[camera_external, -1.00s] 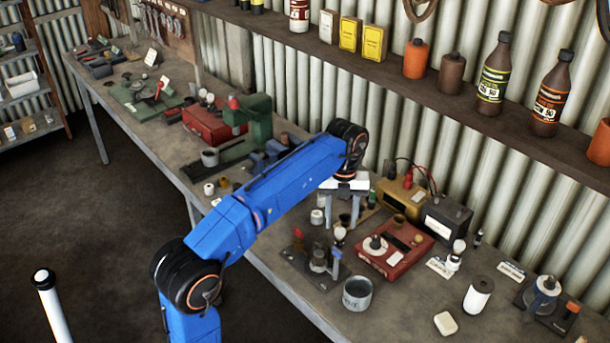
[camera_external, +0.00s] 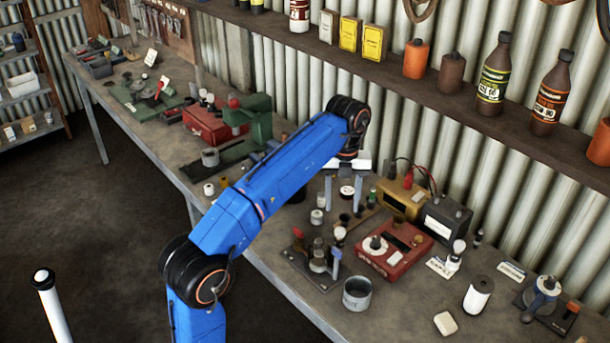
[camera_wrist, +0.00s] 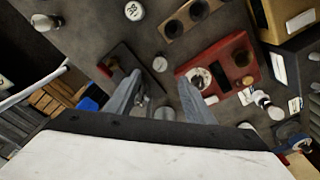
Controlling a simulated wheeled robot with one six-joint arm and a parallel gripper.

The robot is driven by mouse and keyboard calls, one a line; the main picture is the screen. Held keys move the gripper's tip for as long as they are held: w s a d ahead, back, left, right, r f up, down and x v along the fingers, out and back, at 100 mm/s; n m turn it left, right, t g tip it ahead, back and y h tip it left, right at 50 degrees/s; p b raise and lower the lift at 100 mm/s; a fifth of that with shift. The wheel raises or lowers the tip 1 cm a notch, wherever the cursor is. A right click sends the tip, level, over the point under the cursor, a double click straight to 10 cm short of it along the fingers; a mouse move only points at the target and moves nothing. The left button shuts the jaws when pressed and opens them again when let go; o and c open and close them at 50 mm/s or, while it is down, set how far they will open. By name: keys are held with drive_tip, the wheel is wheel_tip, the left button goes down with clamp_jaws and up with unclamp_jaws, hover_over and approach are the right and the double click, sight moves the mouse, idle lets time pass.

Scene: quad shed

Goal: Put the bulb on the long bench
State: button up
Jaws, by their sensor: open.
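My gripper (camera_external: 343,192) is open and points down above the long bench (camera_external: 400,310), with nothing held between its fingers. The fingers also show in the wrist view (camera_wrist: 160,95), spread apart. A small white-topped, bulb-like piece (camera_external: 458,246) stands on the bench beside a label card, right of the red box; it appears at the right in the wrist view (camera_wrist: 262,98). I cannot tell for certain which is the bulb.
A red box (camera_external: 397,249) with a round dial, a grey cup (camera_external: 357,293) and a dark stand (camera_external: 312,268) crowd this area. A yellow box (camera_external: 400,196) and a black box (camera_external: 445,218) stand behind. Bare bench shows around the white block (camera_external: 445,323).

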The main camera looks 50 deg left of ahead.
drive_tip(key=shift+r, duration=2.4)
drive_tip(key=s+a+n+t+h, duration=0.3)
drive_tip(key=a+n+t+h, duration=0.3)
drive_tip(key=n+h, duration=0.7)
drive_tip(key=shift+y, duration=0.6)
wheel_tip(320, 180, down, 13)
drive_tip(key=shift+s+f, duration=0.1)
drive_tip(key=shift+f, duration=0.1)
hover_over(331, 243)
drive_tip(key=shift+f+n, duration=0.3)
drive_tip(key=shift+f, duration=0.6)
drive_tip(key=c, duration=1.1)
